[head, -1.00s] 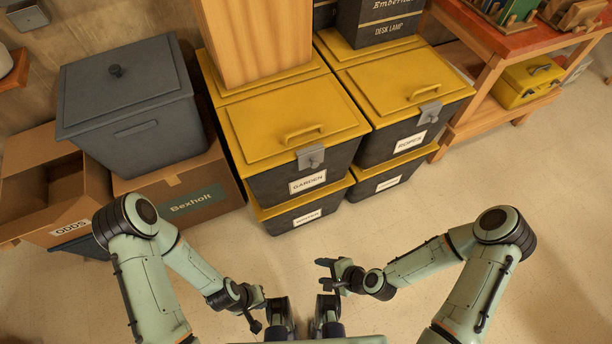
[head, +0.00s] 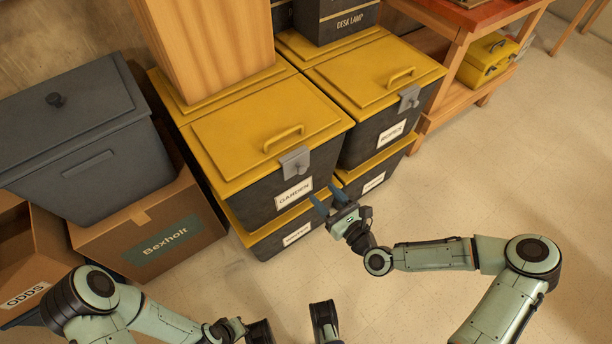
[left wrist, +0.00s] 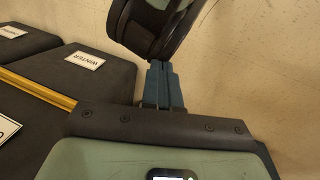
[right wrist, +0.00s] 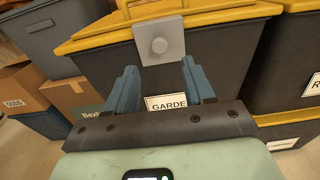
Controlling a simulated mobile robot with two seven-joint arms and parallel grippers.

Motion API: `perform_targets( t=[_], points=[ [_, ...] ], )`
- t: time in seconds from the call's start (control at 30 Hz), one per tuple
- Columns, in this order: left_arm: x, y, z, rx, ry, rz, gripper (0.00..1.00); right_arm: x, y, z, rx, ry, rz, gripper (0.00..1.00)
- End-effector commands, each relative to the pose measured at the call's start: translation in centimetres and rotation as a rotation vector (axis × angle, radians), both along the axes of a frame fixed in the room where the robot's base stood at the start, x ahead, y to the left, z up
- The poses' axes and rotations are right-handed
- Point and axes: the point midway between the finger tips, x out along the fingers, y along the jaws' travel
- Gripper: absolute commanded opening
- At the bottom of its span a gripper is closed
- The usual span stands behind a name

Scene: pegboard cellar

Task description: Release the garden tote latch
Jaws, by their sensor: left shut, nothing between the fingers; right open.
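The garden tote (head: 262,187) is a dark bin with a yellow lid and a white GARDEN label, stacked on the WINTER tote. Its grey latch (head: 296,163) hangs over the front rim from the lid; it also shows in the right wrist view (right wrist: 159,44), flat with a round knob. My right gripper (head: 326,197) is open and empty, just in front of and below the latch, with its blue fingers pointing at the tote front. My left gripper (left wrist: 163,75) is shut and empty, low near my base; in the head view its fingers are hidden.
A wooden block (head: 210,45) stands on the back of the garden lid. The ROPES tote (head: 372,140) with its own grey latch stands close on the right. A grey lidded bin (head: 85,150) sits on a Bexholt carton (head: 150,240) at left. The floor at right is clear.

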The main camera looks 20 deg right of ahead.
Motion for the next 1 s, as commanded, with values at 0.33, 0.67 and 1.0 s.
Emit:
perform_targets(
  t=[0.33, 0.67, 1.0],
  points=[
    [2.1, 1.1, -1.7, 0.028, -0.054, 0.024, 0.0, 6.4, 2.4, -0.1, -0.003, -0.001, 0.002, 0.53],
    [2.7, 1.4, -2.0, 0.036, -0.072, 0.03, 0.0, 8.1, 3.0, -0.1, -0.002, 0.002, 0.001, 0.53],
    [2.7, 1.4, -2.0, 0.036, -0.071, 0.03, 0.0, 8.0, 3.0, -0.1, -0.002, 0.002, 0.001, 0.01]
  ],
)
